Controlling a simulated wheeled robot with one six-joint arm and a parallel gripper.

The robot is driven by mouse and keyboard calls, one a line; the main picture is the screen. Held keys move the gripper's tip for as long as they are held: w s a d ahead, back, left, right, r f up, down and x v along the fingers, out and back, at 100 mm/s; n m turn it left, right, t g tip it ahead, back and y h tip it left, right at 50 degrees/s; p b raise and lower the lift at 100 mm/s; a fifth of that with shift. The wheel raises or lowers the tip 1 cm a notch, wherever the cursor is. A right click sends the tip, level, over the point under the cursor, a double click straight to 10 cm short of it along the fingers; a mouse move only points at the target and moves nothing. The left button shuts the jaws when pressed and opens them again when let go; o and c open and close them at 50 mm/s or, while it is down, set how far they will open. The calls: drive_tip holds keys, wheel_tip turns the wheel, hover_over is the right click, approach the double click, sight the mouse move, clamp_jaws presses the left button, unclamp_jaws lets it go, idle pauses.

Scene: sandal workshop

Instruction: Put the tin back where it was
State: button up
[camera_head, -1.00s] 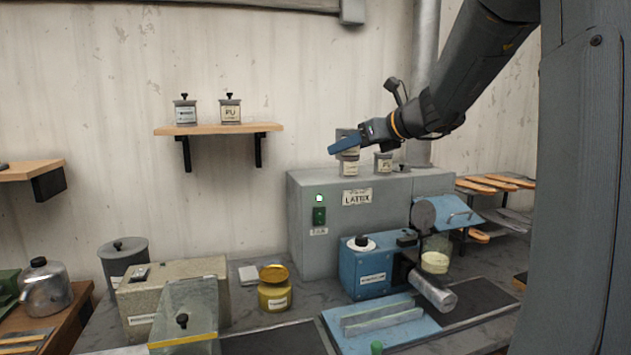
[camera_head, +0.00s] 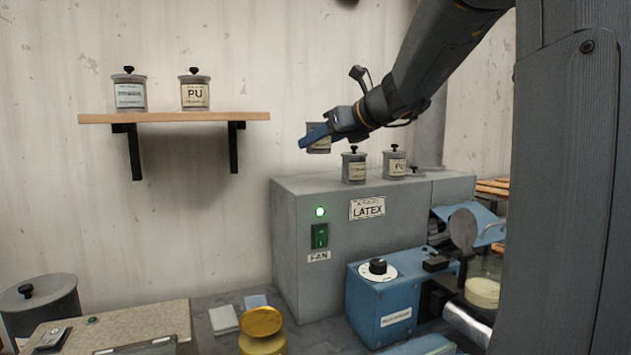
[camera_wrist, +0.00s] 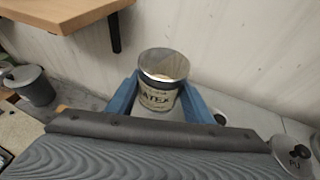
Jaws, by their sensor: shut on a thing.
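My gripper (camera_head: 314,137) is shut on a grey tin (camera_head: 319,147) with a pale label. It holds the tin in the air in front of the wall, above the left part of the grey cabinet's top. In the wrist view the tin (camera_wrist: 158,101) sits between the two blue fingers, its label ends in "ATEX" and its round metal top faces the camera. In the head view the fingers hide part of the tin. A wooden wall shelf (camera_head: 225,117) is to the left, bearing a tin with an unreadable label (camera_head: 129,94) and a PU tin (camera_head: 195,92).
The grey cabinet (camera_head: 292,240) with a LATEX plate stands below my gripper. On it are two knobbed tins, a left one (camera_head: 354,167) and a right one (camera_head: 396,163). The right part of the wall shelf is bare. A blue machine (camera_head: 385,300) stands in front.

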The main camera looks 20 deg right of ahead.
sight(319, 186)
drive_tip(key=shift+a+f, duration=0.1)
drive_tip(key=shift+f, duration=3.85)
drive_tip(key=shift+f, duration=0.1)
drive_tip(key=o, duration=1.4)
drive_tip(key=shift+f, duration=0.1)
drive_tip(key=shift+c, duration=0.2)
drive_tip(key=shift+r, duration=0.25)
drive_tip(key=b+v, duration=0.1)
drive_tip(key=v, duration=1.1)
drive_tip(key=shift+s+f, duration=0.1)
